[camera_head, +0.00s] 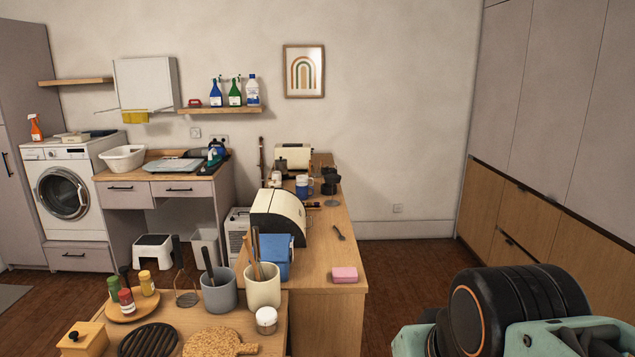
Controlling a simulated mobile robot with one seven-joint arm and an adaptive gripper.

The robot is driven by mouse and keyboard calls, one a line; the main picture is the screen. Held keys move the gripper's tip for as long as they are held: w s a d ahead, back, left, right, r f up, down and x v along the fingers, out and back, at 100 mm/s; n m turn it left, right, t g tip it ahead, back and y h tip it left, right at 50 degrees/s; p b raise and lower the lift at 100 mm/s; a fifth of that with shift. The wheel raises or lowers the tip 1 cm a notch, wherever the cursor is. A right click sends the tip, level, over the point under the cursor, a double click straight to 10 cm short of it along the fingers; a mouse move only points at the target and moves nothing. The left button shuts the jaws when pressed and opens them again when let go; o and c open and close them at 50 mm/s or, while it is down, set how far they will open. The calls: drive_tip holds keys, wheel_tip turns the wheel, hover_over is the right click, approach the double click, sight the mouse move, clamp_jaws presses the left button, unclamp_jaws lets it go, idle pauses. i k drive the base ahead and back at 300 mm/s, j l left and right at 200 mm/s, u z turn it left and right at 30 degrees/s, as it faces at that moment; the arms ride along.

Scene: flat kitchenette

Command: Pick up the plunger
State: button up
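I cannot make out a plunger for certain in the head view. A thin dark upright stick (262,158) shows behind the left side of the long counter, near the back wall. Its lower end is hidden, so I cannot tell what it is. My gripper's fingers are not in view; only a black and teal part of my own arm fills the lower right corner.
A wooden counter (345,262) holds a bread box (280,215), a blue container (277,262) and a pink sponge (344,274). Utensil pots (219,293) crowd the near worktop. A washing machine (66,195) and white stool (153,250) stand left. Floor right of the counter is clear.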

sight(331, 179)
drive_tip(key=i+l+z, duration=0.85)
drive_tip(key=i+l, duration=0.35)
drive_tip(key=i, duration=0.45)
drive_tip(key=i+l, duration=0.1)
drive_tip(key=i, duration=0.5)
drive_tip(key=i+u, duration=0.3)
drive_tip(key=i, duration=0.2)
drive_tip(key=i+l+u, duration=0.25)
drive_tip(key=i, duration=0.25)
drive_tip(key=i+j+u, duration=0.1)
drive_tip(key=i+u, duration=0.25)
drive_tip(key=i, duration=0.15)
drive_tip(key=i+u, duration=0.35)
drive_tip(key=i, duration=0.15)
